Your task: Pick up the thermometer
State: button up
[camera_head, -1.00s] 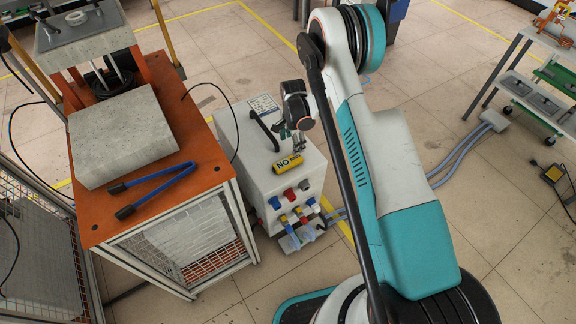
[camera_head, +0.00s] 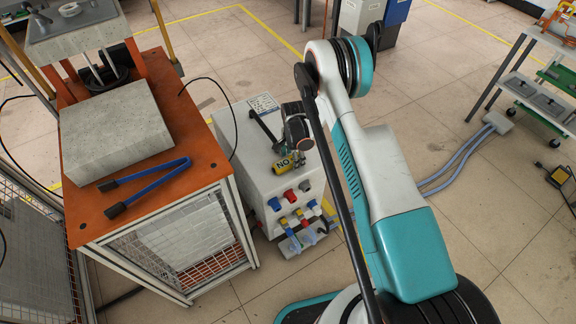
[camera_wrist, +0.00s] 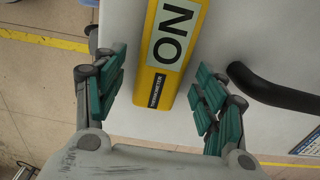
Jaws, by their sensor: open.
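The thermometer is a yellow stick-like block with a pale label reading "NO" and a small dark "THERMOMETER" label. In the wrist view the thermometer (camera_wrist: 160,75) lies between the two teal-padded fingers of my gripper (camera_wrist: 160,93), which is open. A gap shows between each finger and the thermometer in that picture. In the head view the thermometer (camera_head: 284,165) lies on top of the white box (camera_head: 256,165), partly hidden by my wrist above it. My fingers are mostly hidden there.
A black handle (camera_wrist: 275,92) rises from the box close to my right-hand finger. An orange table (camera_head: 190,185) with a grey block (camera_head: 115,133) and blue tongs (camera_head: 148,185) stands left of the box. Coloured sockets (camera_head: 290,195) cover the box front.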

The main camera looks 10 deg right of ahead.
jog(key=shift+r, duration=0.1)
jog(key=c, duration=1.2)
